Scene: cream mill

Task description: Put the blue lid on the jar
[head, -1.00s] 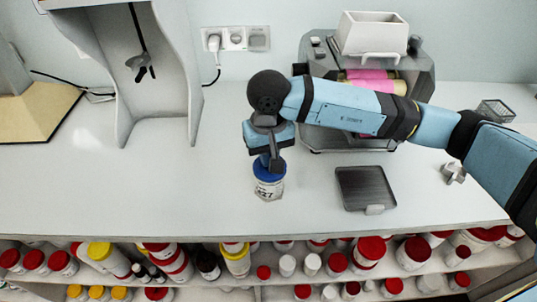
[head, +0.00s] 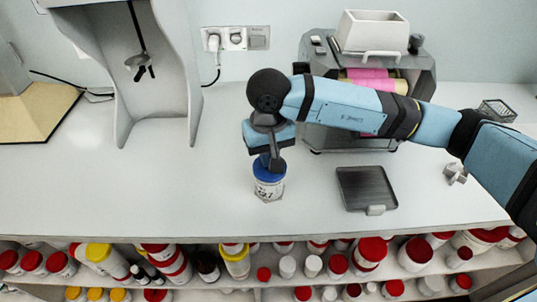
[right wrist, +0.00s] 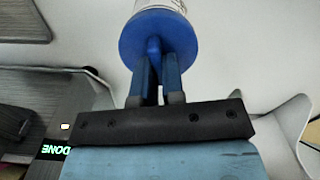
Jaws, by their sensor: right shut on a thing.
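The white jar (head: 268,189) with dark lettering stands upright on the white counter, left of the dark tray. The blue lid (head: 262,172) sits at the jar's top, directly under my right gripper (head: 272,163). In the right wrist view, the blue lid (right wrist: 158,38) is a round disc with a knob, and the jar (right wrist: 158,4) shows just beyond it. The fingers of my right gripper (right wrist: 158,70) are shut on the lid's knob. I cannot tell whether the lid is fully seated. My left gripper is not in view.
A dark tray (head: 367,188) lies right of the jar. A grey mill with pink rollers (head: 372,80) stands behind my right arm. A small metal piece (head: 454,174) and a wire basket (head: 496,111) are farther right. Shelves of jars (head: 240,262) run below the counter edge.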

